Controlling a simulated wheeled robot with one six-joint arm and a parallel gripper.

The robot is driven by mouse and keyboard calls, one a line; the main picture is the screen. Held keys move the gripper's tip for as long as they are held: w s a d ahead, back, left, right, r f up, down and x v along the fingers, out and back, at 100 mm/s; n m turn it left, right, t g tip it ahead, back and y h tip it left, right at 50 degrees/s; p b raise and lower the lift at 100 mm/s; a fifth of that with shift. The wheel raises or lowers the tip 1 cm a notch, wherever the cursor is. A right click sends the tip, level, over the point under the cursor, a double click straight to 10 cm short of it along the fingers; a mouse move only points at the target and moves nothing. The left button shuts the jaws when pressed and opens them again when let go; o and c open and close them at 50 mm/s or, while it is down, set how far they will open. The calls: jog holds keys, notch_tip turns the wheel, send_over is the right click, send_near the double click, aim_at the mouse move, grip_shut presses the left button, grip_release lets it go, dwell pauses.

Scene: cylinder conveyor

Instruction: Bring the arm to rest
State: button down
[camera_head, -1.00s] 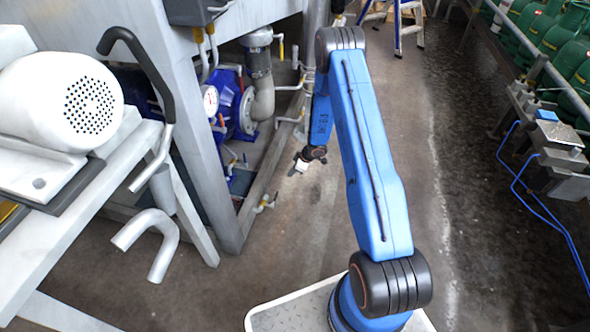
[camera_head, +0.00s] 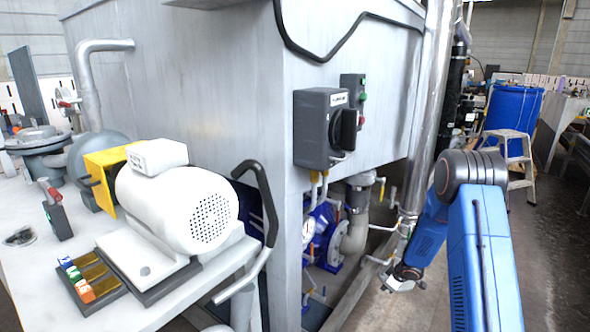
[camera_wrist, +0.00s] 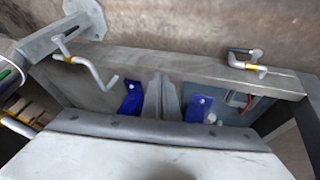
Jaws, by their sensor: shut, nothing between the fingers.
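My blue arm with a dark joint is at the right of the head view, reaching forward and bending down. My gripper (camera_head: 402,284) hangs at its end, low beside the grey machine frame, and looks small there. In the wrist view my gripper (camera_wrist: 161,80) shows two grey fingers close together in the middle, shut with nothing between them. The floor and a grey frame beam (camera_wrist: 200,68) with small pipes lie beyond the fingers. I cannot tell from these views how far the fingers are from the beam.
A large grey machine cabinet (camera_head: 190,75) with a dark switch box (camera_head: 315,125) stands left of my arm. A white motor (camera_head: 175,205) and a tray of small coloured blocks (camera_head: 85,285) sit on a bench. Pipes and a valve flank the gripper. A blue barrel (camera_head: 513,108) and stepladder (camera_head: 520,165) stand behind.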

jog(key=s+d+r+m+t+h, duration=0.1)
jog(key=s+r+m+h, duration=0.15)
jog(key=r, duration=0.85)
jog(key=s+d+r+m+h, duration=0.1)
jog(key=s+r, duration=0.2)
jog(key=r, duration=0.8)
jog(key=s+r+m+h, duration=0.1)
jog(key=s+r+m, duration=0.1)
jog(key=s+r, duration=0.95)
jog(key=s+a+r+m, duration=0.15)
jog(key=s+r, duration=0.25)
jog(key=s, duration=0.4)
jog(key=s+a+r+m, duration=0.1)
jog(key=s+a+r, duration=0.25)
jog(key=s, duration=0.55)
jog(key=s+a+g+y, duration=0.1)
jog(key=s+a, duration=0.2)
jog(key=s, duration=0.6)
jog(key=s+a+m+y, duration=0.1)
jog(key=s+a, duration=0.3)
jog(key=s, duration=0.6)
jog(key=shift+r+g+y, duration=0.4)
jog(key=shift+y, duration=0.15)
